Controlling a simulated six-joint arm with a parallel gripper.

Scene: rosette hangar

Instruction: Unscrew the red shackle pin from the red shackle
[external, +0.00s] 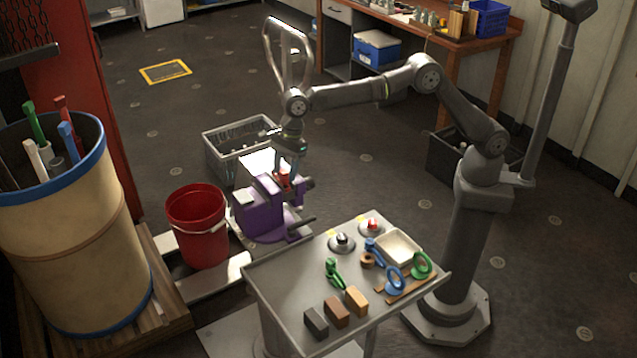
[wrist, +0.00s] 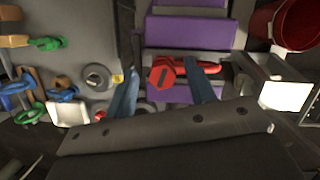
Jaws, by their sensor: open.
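The red shackle (external: 283,181) is at the top of the purple vise (external: 262,215). In the wrist view the shackle (wrist: 197,66) lies along the vise's purple jaw (wrist: 190,33). The red shackle pin shows there as a broad faceted head (wrist: 162,76) with a dark slot, facing the camera. My gripper (external: 288,168) points down just above the shackle.
A grey table (external: 285,280) beside the vise holds blocks, green and blue shackles, a shallow tray (external: 399,246) and two round-based pieces. A red bucket (external: 198,228) stands left of the vise, and a grey crate (external: 212,153) behind it. A large drum (external: 80,240) is farther left.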

